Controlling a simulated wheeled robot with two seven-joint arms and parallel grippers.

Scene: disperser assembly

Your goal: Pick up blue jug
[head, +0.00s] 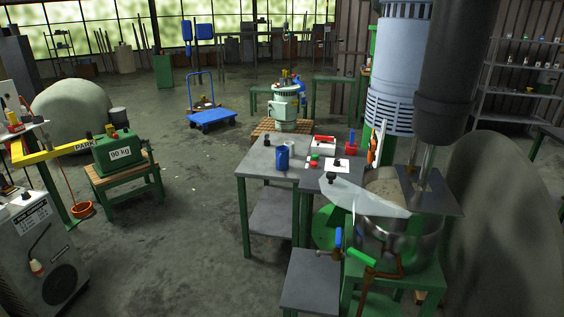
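The blue jug (282,158) stands upright on the grey top of a green-legged table (257,166) in the middle of the head view. It is near the table's front edge, and nothing touches it from above. Neither my left nor my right gripper shows in this view.
A red-and-white box (324,143), a small red container (351,146) and a white sheet (336,165) share the tabletop. The disperser's steel vessel (399,240) stands close at the right. The floor left of the table is clear.

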